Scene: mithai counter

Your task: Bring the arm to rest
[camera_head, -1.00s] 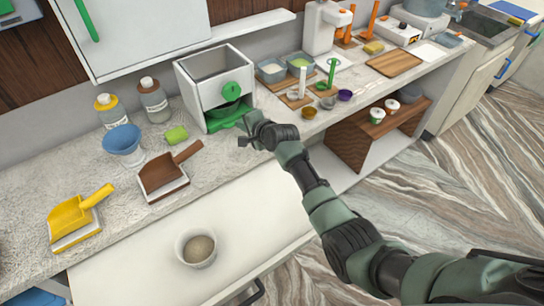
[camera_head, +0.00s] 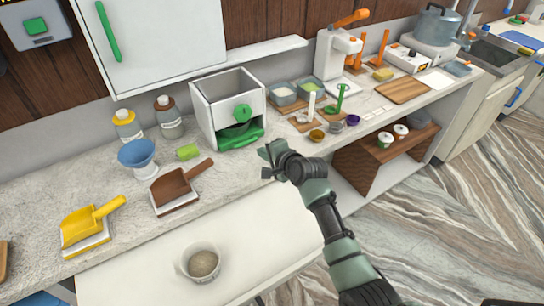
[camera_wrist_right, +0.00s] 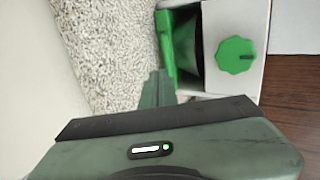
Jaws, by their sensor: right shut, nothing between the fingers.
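My right gripper (camera_head: 268,160) is shut and empty in the head view. It hovers above the counter's front edge, just in front of the white box-shaped dispenser (camera_head: 212,112) with a green knob (camera_head: 242,112) and a green tray (camera_head: 240,139). In the right wrist view the shut fingers (camera_wrist_right: 158,85) point at the counter beside the green tray (camera_wrist_right: 166,50), and the green knob (camera_wrist_right: 235,55) shows to the right. From the picture I cannot tell the exact gap to the tray. My left gripper is not in view.
A bowl of grainy contents (camera_head: 203,263) stands on the white surface (camera_head: 130,285) in front. A wooden shelf unit (camera_head: 362,165) is at right. Striped floor (camera_head: 450,220) is open.

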